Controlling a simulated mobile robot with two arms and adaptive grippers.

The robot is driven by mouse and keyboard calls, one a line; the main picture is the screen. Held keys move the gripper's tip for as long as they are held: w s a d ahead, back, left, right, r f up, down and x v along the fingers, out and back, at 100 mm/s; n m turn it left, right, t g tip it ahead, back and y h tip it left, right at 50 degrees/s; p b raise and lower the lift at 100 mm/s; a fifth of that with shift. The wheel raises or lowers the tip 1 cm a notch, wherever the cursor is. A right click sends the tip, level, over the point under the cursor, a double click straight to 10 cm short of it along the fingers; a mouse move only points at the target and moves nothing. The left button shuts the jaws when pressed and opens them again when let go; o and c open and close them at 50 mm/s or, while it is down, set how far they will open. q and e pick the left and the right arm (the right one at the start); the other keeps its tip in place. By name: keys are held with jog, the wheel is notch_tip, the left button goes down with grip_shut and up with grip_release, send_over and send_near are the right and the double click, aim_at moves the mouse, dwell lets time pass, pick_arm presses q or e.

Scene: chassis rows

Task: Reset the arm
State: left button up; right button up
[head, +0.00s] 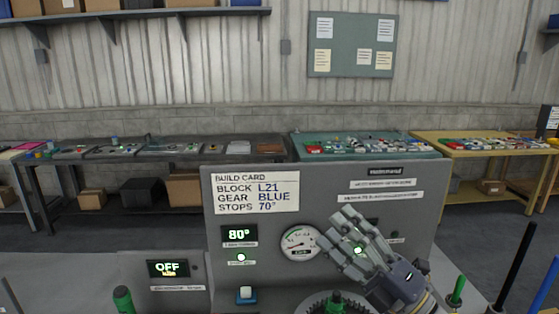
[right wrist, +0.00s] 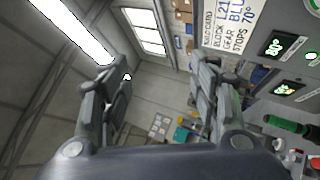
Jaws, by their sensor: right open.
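My right gripper (head: 345,240) is in front of the grey console panel (head: 430,215), at the right of the round gauge (head: 300,243). Its fingers point up and to the left. In the right wrist view its two fingers (right wrist: 160,85) stand wide apart with nothing between them. Behind the gap are the wall and far tables. My left gripper does not show in the head view.
The build card (head: 256,192) reads block L21, gear blue, stops 70°. One display (head: 239,234) reads 80°, another (head: 168,268) reads OFF. A dark gear with a green post (head: 336,300) lies below my gripper.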

jog(key=d+f+m+t+h, duration=0.3)
jog(key=d+f+m+h, duration=1.05)
jog(key=m+h, duration=0.6)
jog(key=s+d+f+m+g, duration=0.1)
jog(key=s+f+m+g, duration=0.45)
jog(key=f, duration=0.55)
jog(key=s+a+f+m+g+y, duration=0.1)
jog(key=s+a+f+g+y, duration=0.1)
jog(key=s+f+g, duration=0.65)
jog(key=s+a+f+m+g+y, duration=0.1)
jog(key=s+a+f, duration=0.35)
jog(key=s, duration=0.85)
notch_tip(320, 180, down, 33)
jog(key=s+d+g+b, duration=0.2)
jog(key=b, duration=0.3)
pick_arm(q)
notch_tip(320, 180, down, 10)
jog(key=b, duration=0.5)
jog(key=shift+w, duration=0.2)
pick_arm(e)
jog(key=s+d+f, duration=0.1)
jog(key=s+f, duration=0.7)
jog(key=f, duration=0.2)
jog(key=s+d+f+g, duration=0.1)
jog(key=s+f, duration=0.7)
jog(key=f, duration=0.3)
jog(key=shift+s+d, duration=0.25)
jog(key=shift+d, duration=0.05)
